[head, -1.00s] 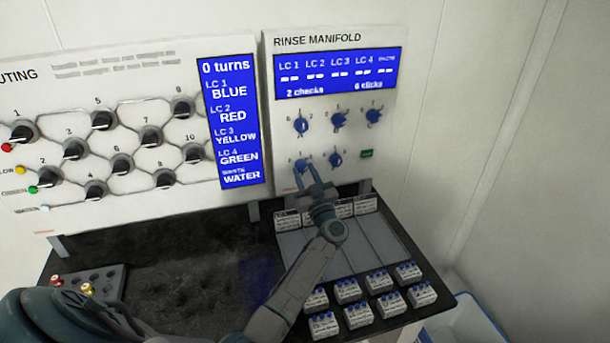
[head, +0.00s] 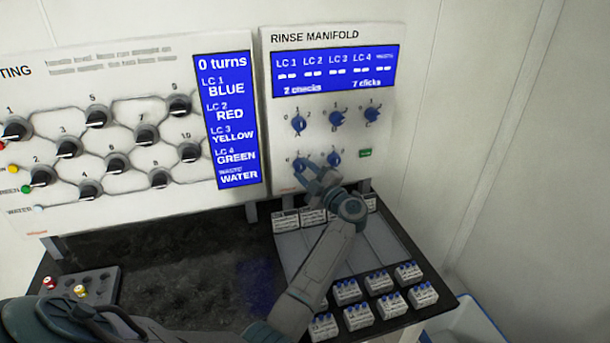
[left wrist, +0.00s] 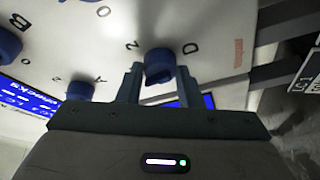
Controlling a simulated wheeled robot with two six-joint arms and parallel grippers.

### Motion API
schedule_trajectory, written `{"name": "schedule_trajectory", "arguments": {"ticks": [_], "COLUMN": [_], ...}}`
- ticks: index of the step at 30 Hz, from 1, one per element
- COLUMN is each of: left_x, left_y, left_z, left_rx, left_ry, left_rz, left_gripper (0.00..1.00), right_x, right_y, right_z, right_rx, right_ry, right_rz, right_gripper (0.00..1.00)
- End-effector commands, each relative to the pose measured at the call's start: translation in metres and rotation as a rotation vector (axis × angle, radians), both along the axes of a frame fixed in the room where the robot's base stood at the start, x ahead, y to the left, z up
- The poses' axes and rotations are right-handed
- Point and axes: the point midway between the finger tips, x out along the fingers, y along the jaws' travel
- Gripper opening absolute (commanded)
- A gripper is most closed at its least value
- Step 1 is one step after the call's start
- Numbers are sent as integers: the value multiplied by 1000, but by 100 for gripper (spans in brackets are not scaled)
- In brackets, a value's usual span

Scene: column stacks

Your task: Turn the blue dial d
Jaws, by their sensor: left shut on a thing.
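The blue dial d (left wrist: 158,64) sits between the two fingers of my left gripper (left wrist: 160,82) in the left wrist view, with the letter D printed beside it. In the head view my left gripper (head: 313,172) reaches the lower left dial of the rinse manifold panel (head: 385,180), and its fingers partly hide that dial. The gripper is shut on the dial. The manifold's blue screen (head: 335,72) reads 2 checks and 7 clicks. My right gripper is not in view.
Other blue dials stand close by: one above (head: 299,123), one to the right (head: 334,158). A green button (head: 365,153) is at the lower right. Small white blocks with blue tops (head: 378,283) stand on the table below. The routing panel (head: 120,80) is to the left.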

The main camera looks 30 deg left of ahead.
Motion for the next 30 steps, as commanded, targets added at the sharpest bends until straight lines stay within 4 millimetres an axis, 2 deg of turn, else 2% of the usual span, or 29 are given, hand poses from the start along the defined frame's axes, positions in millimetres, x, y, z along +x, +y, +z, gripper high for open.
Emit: {"name": "schedule_trajectory", "arguments": {"ticks": [18, 30], "left_x": [0, -1], "left_y": [-1, 0], "left_z": [2, 5], "left_rx": [-378, -542], "left_ry": [-437, -630], "left_rz": [0, -1], "left_gripper": [10, 10], "right_x": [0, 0], "right_y": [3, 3], "right_z": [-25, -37], "right_rx": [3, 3], "right_ry": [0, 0], "right_rz": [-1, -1], "right_gripper": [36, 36]}}
